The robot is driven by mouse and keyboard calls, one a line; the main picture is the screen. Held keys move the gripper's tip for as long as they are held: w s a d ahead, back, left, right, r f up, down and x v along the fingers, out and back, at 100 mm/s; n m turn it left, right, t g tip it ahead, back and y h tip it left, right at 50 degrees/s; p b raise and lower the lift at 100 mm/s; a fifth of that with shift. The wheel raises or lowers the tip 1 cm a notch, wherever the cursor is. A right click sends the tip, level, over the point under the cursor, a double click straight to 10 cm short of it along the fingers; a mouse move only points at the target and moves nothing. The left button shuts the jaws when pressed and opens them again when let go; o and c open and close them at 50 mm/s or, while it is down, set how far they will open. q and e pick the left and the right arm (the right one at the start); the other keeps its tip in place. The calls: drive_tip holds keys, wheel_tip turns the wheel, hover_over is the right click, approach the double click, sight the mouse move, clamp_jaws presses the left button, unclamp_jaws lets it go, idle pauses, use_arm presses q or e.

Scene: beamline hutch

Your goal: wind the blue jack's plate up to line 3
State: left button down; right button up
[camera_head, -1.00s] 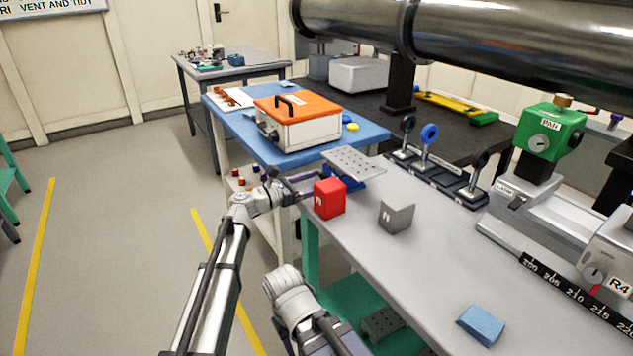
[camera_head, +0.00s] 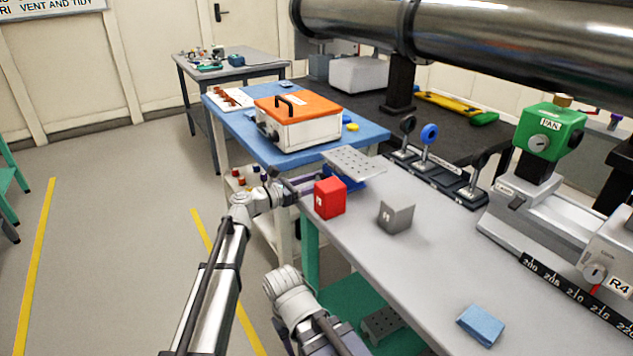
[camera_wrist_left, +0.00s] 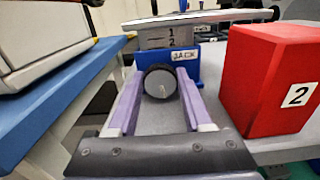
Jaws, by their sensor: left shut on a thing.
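The blue jack (camera_head: 347,183) stands at the left end of the grey bench, with its perforated metal plate (camera_head: 354,164) raised above the blue base. In the left wrist view the jack (camera_wrist_left: 214,62) bears a JACK label, and a scale under the plate (camera_wrist_left: 200,18) shows the marks 1 and 2. A dark round knob (camera_wrist_left: 160,82) sticks out towards me. My left gripper (camera_wrist_left: 158,98) is shut on this knob, one purple finger on each side. In the head view the left gripper (camera_head: 296,184) is partly hidden behind the red block. My right gripper is not in view.
A red block (camera_head: 329,198) marked 2 stands close beside the jack; it also shows in the left wrist view (camera_wrist_left: 275,80). A blue table (camera_head: 240,129) with an orange-lidded case (camera_head: 297,120) stands behind.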

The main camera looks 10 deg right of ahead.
use_arm(q)
drive_tip(key=shift+s+m, duration=0.1)
drive_tip(key=shift+m, duration=3.2)
drive_tip(key=shift+c, duration=1.6)
unclamp_jaws()
